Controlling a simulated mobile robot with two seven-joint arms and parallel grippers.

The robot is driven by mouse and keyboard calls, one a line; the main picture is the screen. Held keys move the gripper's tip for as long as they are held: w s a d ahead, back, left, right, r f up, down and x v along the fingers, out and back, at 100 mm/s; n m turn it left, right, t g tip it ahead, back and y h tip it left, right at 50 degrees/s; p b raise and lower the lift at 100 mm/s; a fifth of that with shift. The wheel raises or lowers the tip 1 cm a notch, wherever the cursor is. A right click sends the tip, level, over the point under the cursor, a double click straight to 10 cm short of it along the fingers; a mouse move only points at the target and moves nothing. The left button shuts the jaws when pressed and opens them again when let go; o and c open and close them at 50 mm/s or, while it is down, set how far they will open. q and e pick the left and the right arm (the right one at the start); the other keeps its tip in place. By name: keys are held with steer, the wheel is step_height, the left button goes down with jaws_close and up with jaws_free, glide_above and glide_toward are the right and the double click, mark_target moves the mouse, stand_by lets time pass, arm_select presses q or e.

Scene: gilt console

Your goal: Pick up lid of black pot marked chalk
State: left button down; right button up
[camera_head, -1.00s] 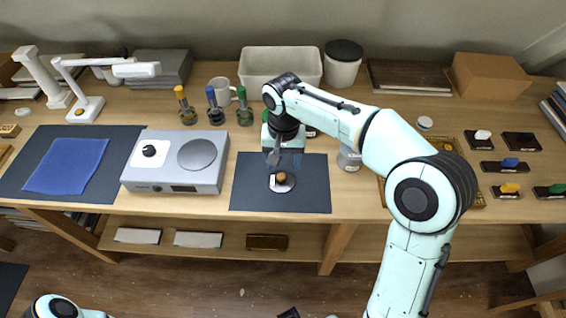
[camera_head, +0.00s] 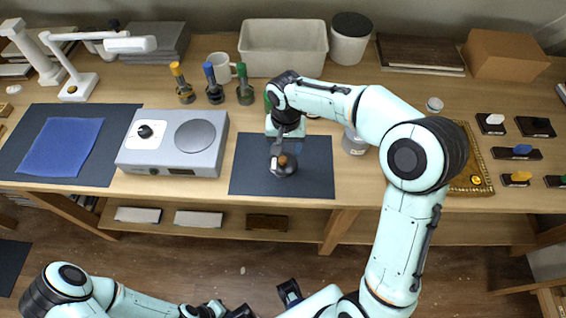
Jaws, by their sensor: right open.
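A small black pot (camera_head: 290,170) with a brown-knobbed lid (camera_head: 283,160) and a white label stands on the dark mat (camera_head: 315,180) at the middle of the console. The label's writing is too small to read. My right gripper (camera_head: 279,149) is open, pointing down just above the knob and partly covering the pot's far side. I cannot tell whether its fingers touch the knob. My left arm (camera_head: 68,283) lies low along the bottom edge, away from the console; its gripper's jaws cannot be made out.
A grey hotplate device (camera_head: 170,165) stands left of the mat. Behind are bottles with yellow, blue and green tops (camera_head: 213,85), a white mug (camera_head: 221,70) and a white bin (camera_head: 283,48). A grey jar (camera_head: 354,142) stands right of the mat, beside my right forearm.

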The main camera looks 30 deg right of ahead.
mark_target(283, 159)
steer(key=f, duration=0.4)
steer(key=shift+w+a+f, duration=0.15)
steer(key=shift+a+f, duration=0.1)
steer(key=shift+f, duration=0.1)
jaws_close()
steer(key=shift+r, duration=0.1)
